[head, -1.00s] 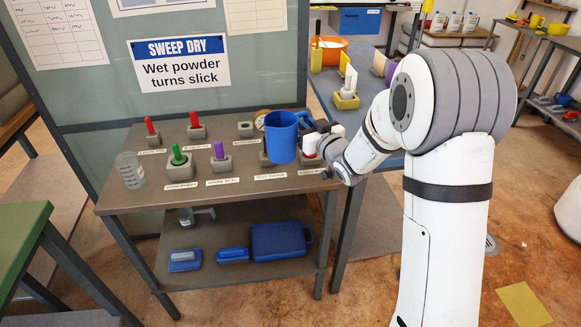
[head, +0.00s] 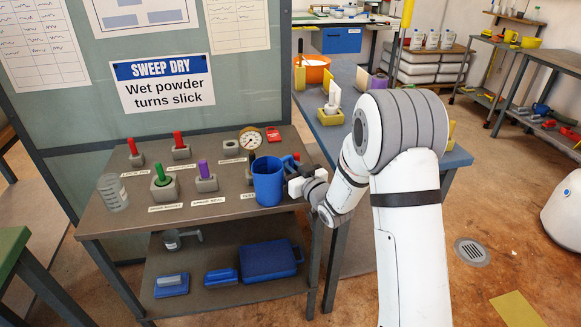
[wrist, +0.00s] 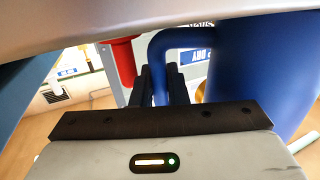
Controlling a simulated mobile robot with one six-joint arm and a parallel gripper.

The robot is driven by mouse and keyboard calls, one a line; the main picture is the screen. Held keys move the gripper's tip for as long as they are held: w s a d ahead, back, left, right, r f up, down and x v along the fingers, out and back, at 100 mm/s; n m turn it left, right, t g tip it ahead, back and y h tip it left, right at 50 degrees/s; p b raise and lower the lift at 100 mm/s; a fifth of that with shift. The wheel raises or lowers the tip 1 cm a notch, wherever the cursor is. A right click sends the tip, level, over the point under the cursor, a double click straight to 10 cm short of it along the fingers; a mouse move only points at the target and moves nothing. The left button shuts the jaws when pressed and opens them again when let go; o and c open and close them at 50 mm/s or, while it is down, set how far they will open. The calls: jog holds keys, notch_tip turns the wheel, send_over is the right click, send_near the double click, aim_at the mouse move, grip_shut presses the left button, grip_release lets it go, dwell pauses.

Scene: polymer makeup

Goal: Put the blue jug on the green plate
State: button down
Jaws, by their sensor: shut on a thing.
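The blue jug (head: 267,183) is upright at the right end of the grey bench. My gripper (head: 296,174) is to its right and shut on its handle. In the wrist view the dark fingers (wrist: 165,86) close around the blue handle (wrist: 157,50), with the jug's body (wrist: 262,75) on the right. I cannot tell whether the jug's base touches the bench or hangs just above it. I see no green plate in either view.
The grey bench (head: 140,224) carries red, green and purple-handled tools in blocks, a clear beaker (head: 112,192) and a round gauge (head: 250,139). Blue cases (head: 270,262) lie on the shelf below. A blue table (head: 345,132) stands behind my arm. Floor is open at right.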

jog(key=c, duration=1.4)
grip_release()
jog(key=shift+c, duration=0.2)
jog(key=shift+r+p, duration=0.1)
jog(key=shift+p, duration=0.85)
